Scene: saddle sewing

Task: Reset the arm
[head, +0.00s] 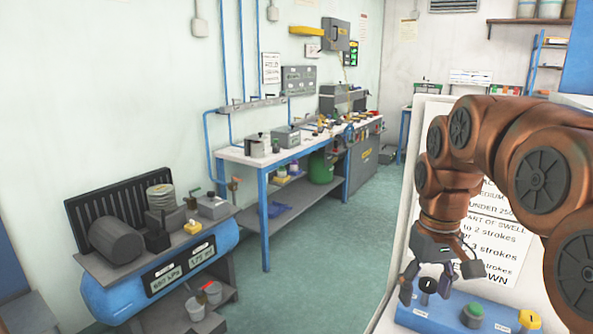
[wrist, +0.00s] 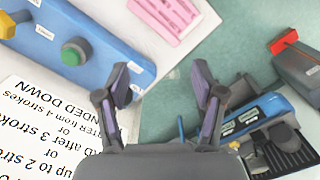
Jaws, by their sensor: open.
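My copper-brown arm reaches in from the right of the head view and bends down. My gripper (head: 426,284) hangs at its end, fingers pointing down, over the left end of a blue control box (head: 450,313). In the wrist view my gripper (wrist: 167,84) has its two fingers spread wide with nothing between them. Below the gap are a board edge and green floor. Whether a finger touches the box is not clear.
The box carries a green button (wrist: 75,51) and a yellow part (head: 530,319). Behind my gripper stands a white instruction board (head: 497,245). A blue compressor bench (head: 160,280) and a long workbench (head: 262,181) line the left wall. Green floor between is clear.

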